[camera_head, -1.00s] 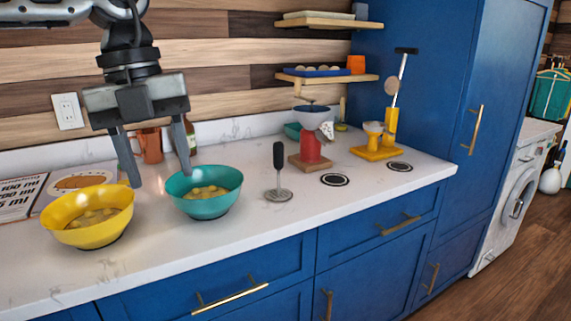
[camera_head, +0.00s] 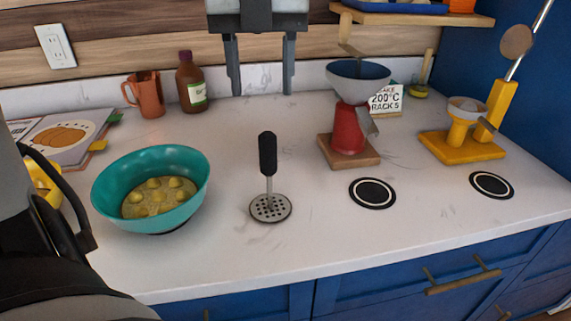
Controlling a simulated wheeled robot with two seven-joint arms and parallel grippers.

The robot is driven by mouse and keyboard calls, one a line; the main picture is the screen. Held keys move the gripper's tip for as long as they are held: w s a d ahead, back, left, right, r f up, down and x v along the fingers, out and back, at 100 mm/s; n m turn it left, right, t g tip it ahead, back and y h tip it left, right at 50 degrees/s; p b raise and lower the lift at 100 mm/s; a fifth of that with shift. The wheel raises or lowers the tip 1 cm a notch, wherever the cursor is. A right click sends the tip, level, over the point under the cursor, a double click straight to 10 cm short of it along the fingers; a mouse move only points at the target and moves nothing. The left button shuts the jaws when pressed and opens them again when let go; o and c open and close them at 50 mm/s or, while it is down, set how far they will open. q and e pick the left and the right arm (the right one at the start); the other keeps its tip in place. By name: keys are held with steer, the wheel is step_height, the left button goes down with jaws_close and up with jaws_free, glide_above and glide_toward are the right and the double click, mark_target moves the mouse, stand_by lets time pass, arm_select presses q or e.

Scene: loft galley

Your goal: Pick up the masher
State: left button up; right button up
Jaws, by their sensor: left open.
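The masher (camera_head: 268,155) stands upright on the white counter, with a black handle on top and a round, perforated metal head (camera_head: 270,208) at the bottom. It is in the middle of the head view, to the right of the teal bowl. My left gripper (camera_head: 262,93) is at the top middle, fingers pointing down, open and empty. In the picture its fingertips are above the masher's handle and apart from it. My right gripper is not in view.
The teal bowl (camera_head: 115,195) holds several yellow lumps. A red mill (camera_head: 349,130) on a wooden base and a yellow juicer-like device (camera_head: 458,140) stand to the right. A brown bottle (camera_head: 188,82) and an orange jug (camera_head: 147,95) stand behind. The counter around the masher is clear.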

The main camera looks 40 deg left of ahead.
mark_target(262, 134)
arm_select(q)
steer(key=f, duration=0.8)
steer(key=shift+s, duration=0.25)
steer(key=shift+w+d+f+p, duration=0.15)
steer(key=shift+f+p, duration=0.05)
steer(key=shift+f, duration=1.2)
steer(key=shift+w+d+f+p, duration=0.1)
steer(key=shift+f+p, duration=0.1)
steer(key=shift+f, duration=1.2)
steer(key=c, duration=1.1)
